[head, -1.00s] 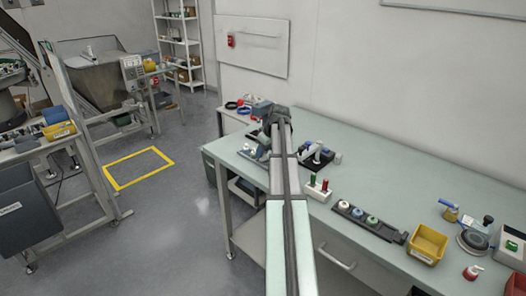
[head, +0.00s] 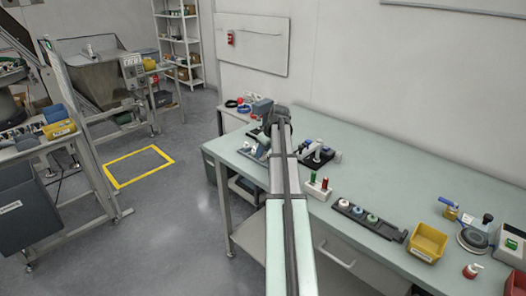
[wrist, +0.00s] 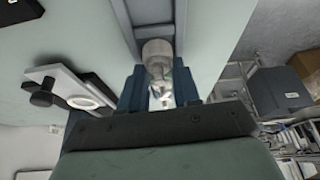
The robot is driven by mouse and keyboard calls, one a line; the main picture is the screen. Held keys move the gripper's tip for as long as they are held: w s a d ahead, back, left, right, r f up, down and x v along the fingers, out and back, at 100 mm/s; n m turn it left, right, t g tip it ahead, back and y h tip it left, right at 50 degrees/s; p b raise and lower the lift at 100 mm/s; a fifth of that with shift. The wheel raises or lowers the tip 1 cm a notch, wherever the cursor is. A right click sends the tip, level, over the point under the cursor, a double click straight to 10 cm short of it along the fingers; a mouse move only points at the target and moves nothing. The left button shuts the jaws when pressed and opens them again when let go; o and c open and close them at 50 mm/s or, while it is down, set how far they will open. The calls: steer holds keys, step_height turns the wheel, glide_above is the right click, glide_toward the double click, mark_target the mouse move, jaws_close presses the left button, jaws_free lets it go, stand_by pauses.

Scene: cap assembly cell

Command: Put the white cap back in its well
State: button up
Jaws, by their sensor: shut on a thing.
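My gripper (wrist: 158,88) is shut on a whitish, rounded piece, which I take to be the white cap (wrist: 158,50). The two dark blue fingers stand on either side of it in the wrist view. A grey channel-like part lies just beyond it, and I cannot tell whether the piece touches it. In the head view my gripper is at the far left end of the bench, mostly hidden behind my own arm. A dark rail (head: 390,233) with several round caps lies on the bench nearer to me. Which well is the white cap's own is not clear.
A black fixture with a white lever (head: 317,153) stands right of my arm. A block with a red and a green knob (head: 318,187) and a yellow bin (head: 428,243) are nearer. The back of the bench (head: 400,160) is clear.

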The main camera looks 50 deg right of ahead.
steer(key=o, duration=0.8)
steer(key=shift+r, duration=3.45)
